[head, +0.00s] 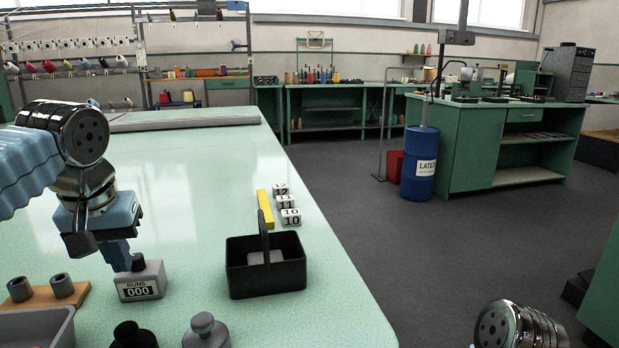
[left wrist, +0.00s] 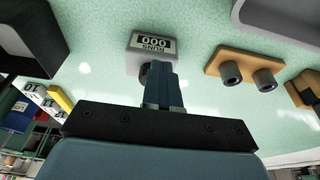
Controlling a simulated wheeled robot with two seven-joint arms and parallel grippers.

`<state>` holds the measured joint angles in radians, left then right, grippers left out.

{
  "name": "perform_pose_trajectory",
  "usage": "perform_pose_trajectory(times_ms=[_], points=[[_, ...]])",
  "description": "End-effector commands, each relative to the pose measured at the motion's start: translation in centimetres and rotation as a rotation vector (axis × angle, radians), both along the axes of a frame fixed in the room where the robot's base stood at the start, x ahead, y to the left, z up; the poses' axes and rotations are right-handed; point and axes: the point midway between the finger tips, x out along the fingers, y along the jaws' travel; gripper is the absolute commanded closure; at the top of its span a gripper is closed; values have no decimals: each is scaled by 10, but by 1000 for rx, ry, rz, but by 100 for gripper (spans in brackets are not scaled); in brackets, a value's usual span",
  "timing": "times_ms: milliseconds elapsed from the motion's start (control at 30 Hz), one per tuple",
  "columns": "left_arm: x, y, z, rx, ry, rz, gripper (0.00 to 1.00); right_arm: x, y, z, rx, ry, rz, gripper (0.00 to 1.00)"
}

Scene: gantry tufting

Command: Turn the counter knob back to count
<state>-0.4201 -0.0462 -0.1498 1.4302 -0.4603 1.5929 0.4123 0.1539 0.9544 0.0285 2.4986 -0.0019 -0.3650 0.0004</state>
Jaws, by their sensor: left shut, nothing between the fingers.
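The counter (head: 140,283) is a small grey box on the light green table, with a label reading RUNS and 000. Its dark grey knob (head: 138,262) stands on top. My left gripper (head: 122,264) points down, shut and empty, with its blue fingertips right beside the knob. In the left wrist view the counter (left wrist: 136,42) shows upside down beyond the fingertips (left wrist: 160,68), which partly hide the knob (left wrist: 143,74). I cannot tell if the fingertips touch the knob. My right gripper is out of view; only part of that arm shows at lower right.
A black basket (head: 266,279) with an upright handle stands right of the counter. Numbered white blocks (head: 290,216) and a yellow bar (head: 265,208) lie behind it. A wooden block with two grey cylinders (head: 62,286), a grey tray (head: 40,326) and dark weights (head: 206,333) are nearby.

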Motion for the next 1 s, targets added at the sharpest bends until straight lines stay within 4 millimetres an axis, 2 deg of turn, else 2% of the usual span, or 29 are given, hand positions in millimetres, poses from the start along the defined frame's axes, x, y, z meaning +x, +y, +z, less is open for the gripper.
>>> perform_pose_trajectory(times_ms=[33,133,667,1000], points=[[-1,-1,-7,3,24,-1,100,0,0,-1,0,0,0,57],[-2,-1,-9,4,29,-1,100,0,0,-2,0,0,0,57],[0,-2,-11,4,36,0,100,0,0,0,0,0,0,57],[0,-12,-9,1,35,-3,100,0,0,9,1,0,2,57]])
